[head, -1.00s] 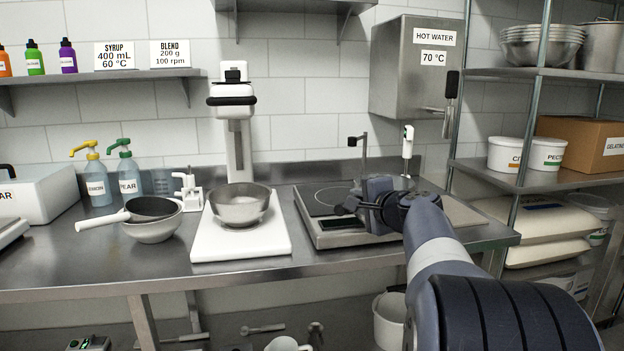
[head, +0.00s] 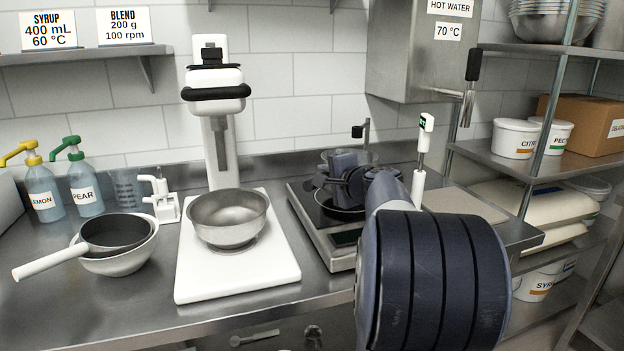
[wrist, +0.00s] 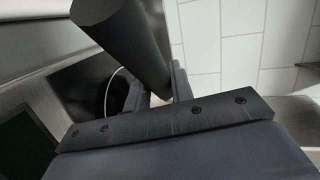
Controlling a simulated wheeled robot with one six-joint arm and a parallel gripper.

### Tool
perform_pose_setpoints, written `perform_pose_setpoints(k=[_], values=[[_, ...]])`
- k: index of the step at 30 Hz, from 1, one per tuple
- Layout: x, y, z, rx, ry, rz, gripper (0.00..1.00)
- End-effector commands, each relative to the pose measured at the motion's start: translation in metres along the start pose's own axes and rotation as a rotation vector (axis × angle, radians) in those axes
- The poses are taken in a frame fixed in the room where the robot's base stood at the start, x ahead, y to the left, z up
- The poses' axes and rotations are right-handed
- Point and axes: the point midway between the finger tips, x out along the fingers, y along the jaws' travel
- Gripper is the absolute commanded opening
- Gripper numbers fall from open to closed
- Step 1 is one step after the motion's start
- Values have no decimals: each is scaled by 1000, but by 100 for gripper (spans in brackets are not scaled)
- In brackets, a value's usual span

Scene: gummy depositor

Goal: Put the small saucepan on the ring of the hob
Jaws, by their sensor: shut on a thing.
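My gripper (head: 330,182) is over the hob (head: 322,228), shut on a thick dark handle (wrist: 120,40) that shows in the wrist view. The handle appears to belong to the small saucepan (head: 348,157), whose greyish rim shows just behind the gripper in the head view. The gripper hides most of the pan, and I cannot tell whether its base touches the hob. The ring (head: 340,214) is a thin pale circle on the dark hob top, partly hidden under the gripper. Part of a pale arc also shows in the wrist view.
A metal bowl (head: 228,217) stands on the white scale-like base (head: 240,278) left of the hob. A dark pan with a white handle (head: 50,262) rests in another bowl (head: 125,262). A thin post (head: 366,132) and a white probe (head: 420,165) stand by the hob.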

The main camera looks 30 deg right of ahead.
Motion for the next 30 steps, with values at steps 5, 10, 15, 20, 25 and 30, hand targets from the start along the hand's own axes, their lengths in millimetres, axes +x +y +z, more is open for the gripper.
perform_pose_setpoints(k=[5,10,15,20,25,30], values=[[0,3,-2,-3,3,-2,0],[3,25,-7,0,6,-1,0],[4,36,-10,-2,8,-2,0],[3,34,-10,-2,8,-3,0],[4,38,-10,-2,8,-2,0],[4,38,-10,1,7,1,35]])
